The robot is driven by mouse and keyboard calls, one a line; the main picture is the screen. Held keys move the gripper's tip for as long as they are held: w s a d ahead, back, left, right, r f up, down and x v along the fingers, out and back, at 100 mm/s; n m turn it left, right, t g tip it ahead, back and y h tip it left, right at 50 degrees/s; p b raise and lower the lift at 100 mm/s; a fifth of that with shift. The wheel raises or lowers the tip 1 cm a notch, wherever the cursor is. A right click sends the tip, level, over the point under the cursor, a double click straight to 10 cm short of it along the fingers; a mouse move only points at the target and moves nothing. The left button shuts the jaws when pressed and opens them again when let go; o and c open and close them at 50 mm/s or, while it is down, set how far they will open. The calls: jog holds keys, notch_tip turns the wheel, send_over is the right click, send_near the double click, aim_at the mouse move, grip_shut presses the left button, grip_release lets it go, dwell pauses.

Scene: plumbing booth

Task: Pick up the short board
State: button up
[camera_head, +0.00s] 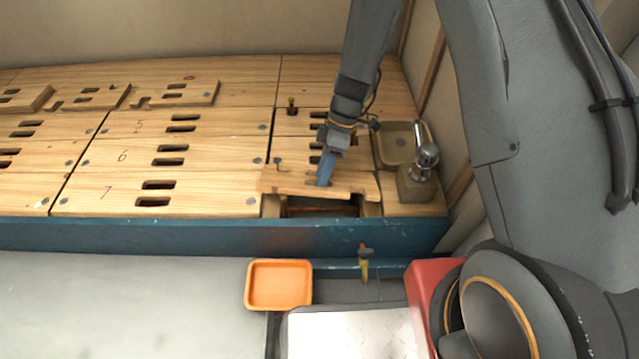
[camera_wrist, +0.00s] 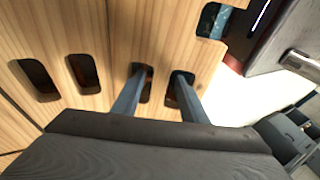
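The short board (camera_head: 345,184) is a wooden plank over the front right part of the bench in the head view. Its front edge sits behind a dark opening, and I cannot tell whether it rests on the frame or is raised. My gripper (camera_head: 325,180) reaches down onto it. In the wrist view, the two blue-grey fingers of my gripper (camera_wrist: 158,82) enter two neighbouring slots of the board (camera_wrist: 110,40), one on each side of a wooden bridge. Dark gaps show between the fingers and the bridge, so the gripper looks open. The fingertips are hidden in the slots.
A dark opening (camera_head: 320,207) lies in front of the board. A metal fixture on a wooden block (camera_head: 415,185) and a basin (camera_head: 393,146) stand to its right. Numbered slotted boards (camera_head: 120,180) cover the left. An orange tray (camera_head: 278,286) lies below the blue bench edge (camera_head: 170,236).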

jog(key=shift+b+x, duration=0.3)
jog(key=shift+x, duration=0.75)
grip_shut()
jog(key=shift+r, duration=0.1)
